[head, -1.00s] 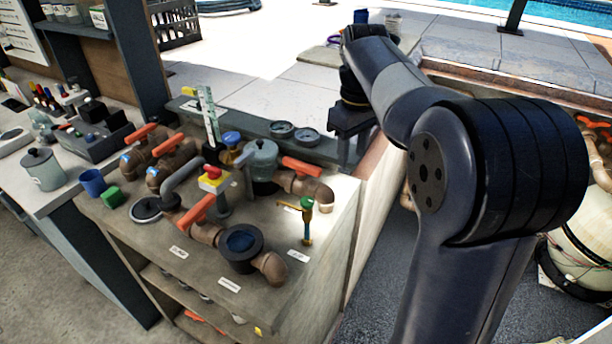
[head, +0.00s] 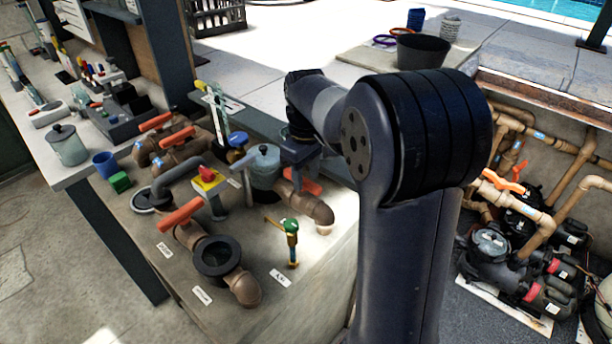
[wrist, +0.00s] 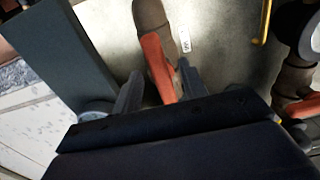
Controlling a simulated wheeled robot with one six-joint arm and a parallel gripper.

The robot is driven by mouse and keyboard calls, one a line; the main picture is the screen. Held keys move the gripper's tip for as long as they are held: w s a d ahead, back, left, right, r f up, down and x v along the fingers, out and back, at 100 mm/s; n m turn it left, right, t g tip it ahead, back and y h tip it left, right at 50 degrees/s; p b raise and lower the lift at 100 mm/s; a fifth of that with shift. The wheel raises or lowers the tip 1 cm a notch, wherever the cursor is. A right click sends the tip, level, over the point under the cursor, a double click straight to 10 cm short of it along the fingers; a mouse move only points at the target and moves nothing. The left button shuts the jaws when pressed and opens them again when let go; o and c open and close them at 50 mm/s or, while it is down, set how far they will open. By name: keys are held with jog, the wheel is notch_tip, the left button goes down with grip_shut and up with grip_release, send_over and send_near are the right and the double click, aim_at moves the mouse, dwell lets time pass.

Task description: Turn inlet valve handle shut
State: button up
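Several brown pipe valves with orange handles stand on the bench (head: 290,305); their labels are too small to read, so I cannot tell which is the inlet. One orange handle (head: 303,183) is at the bench's back right, beside the grey lidded strainer pot (head: 262,168). My gripper (wrist: 158,72) is open. In the wrist view this orange handle (wrist: 157,62) lies between its fingers, nearer the right one; I cannot tell contact. In the head view my arm partly hides the handle and the fingertips. Another orange handle (head: 181,213) is at the front.
A green-topped brass tap (head: 290,240) stands to the right of the front valve, near a black-rimmed pot (head: 218,258). The equipment pit (head: 520,230) with pumps and pipes lies to the right.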

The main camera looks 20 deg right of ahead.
jog(key=shift+f, duration=0.45)
jog(key=shift+c, duration=0.2)
grip_shut()
